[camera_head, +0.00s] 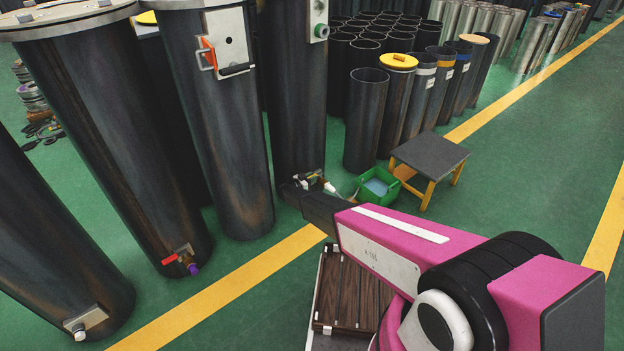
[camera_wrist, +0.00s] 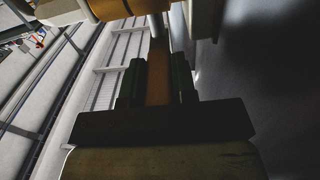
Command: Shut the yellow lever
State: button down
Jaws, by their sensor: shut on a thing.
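The lever, a brownish-orange strip in shadow (camera_wrist: 158,85), lies between the two dark fingers of my gripper (camera_wrist: 157,66) in the wrist view. My gripper is shut on it. A metal stem and orange-brown fittings (camera_wrist: 108,8) show just beyond the fingertips. In the head view the valve (camera_head: 316,180) sits low on the dark flanged cylinder (camera_head: 300,95) at the middle, with my arm's dark end touching or close to it. My arm hides most of the lever there, so I cannot tell its angle to the pipe.
A cylinder with a red-handled valve (camera_head: 180,260) stands to the left. A green bin (camera_head: 375,187) and a small stool (camera_head: 430,155) stand to the right of the valve. Several dark tubes (camera_head: 366,120) stand behind. The green floor at right is clear.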

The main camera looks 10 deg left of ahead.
jog(key=shift+r, duration=0.1)
jog(key=c, duration=0.9)
grip_release()
